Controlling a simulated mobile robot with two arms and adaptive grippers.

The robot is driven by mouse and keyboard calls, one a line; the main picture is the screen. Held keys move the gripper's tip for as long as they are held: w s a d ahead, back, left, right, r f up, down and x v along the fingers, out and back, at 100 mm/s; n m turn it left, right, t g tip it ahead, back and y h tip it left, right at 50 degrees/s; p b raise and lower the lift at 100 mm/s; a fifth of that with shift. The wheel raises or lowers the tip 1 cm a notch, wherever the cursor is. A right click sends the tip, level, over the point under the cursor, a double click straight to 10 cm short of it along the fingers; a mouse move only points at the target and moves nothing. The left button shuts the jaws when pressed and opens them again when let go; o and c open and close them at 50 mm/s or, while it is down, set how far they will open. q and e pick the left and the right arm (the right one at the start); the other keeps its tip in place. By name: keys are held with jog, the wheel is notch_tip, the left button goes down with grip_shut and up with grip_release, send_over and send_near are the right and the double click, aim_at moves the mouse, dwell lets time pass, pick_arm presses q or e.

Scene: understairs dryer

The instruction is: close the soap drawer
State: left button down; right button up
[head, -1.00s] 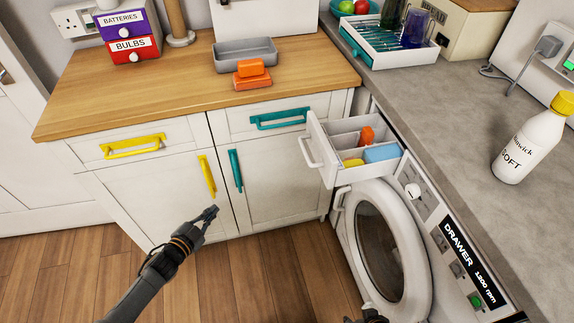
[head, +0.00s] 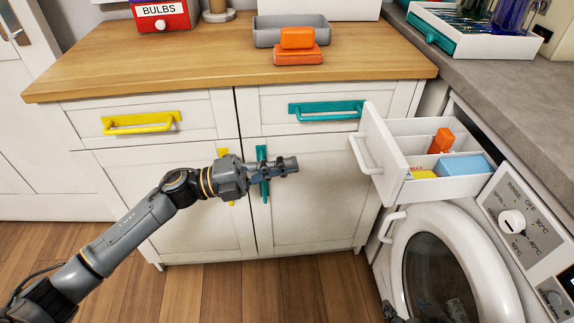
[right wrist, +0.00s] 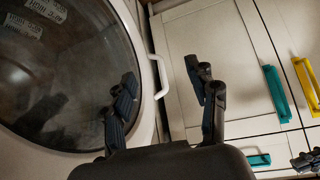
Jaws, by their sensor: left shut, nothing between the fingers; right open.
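The white soap drawer (head: 376,140) stands pulled out of the top left of the washing machine, its white handle facing left. Inside it are an orange block (head: 441,141), a blue block (head: 464,166) and a yellow item (head: 423,174). My left gripper (head: 292,165) is shut and empty, in front of the cabinet doors, left of the drawer handle and apart from it. My right gripper (head: 390,312) only just shows at the bottom edge of the head view. In the right wrist view my right gripper (right wrist: 168,88) is open and empty, near the round machine door.
The round washer door (head: 450,265) is below the drawer, with its white handle (head: 390,226) at upper left; the handle also shows in the right wrist view (right wrist: 160,76). Cabinet handles, teal (head: 325,111) and yellow (head: 140,123), stick out nearby. The floor (head: 290,290) before the cabinet is clear.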

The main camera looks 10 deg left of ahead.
pick_arm(q)
jog(key=x, duration=1.1)
pick_arm(e)
jog(key=shift+w+a+r+t, duration=0.2)
jog(key=shift+w+r+t, duration=0.2)
jog(key=shift+w, duration=0.2)
jog(key=shift+w+a+r+t, duration=0.2)
jog(key=shift+w+r+t, duration=0.15)
jog(key=shift+w, duration=0.2)
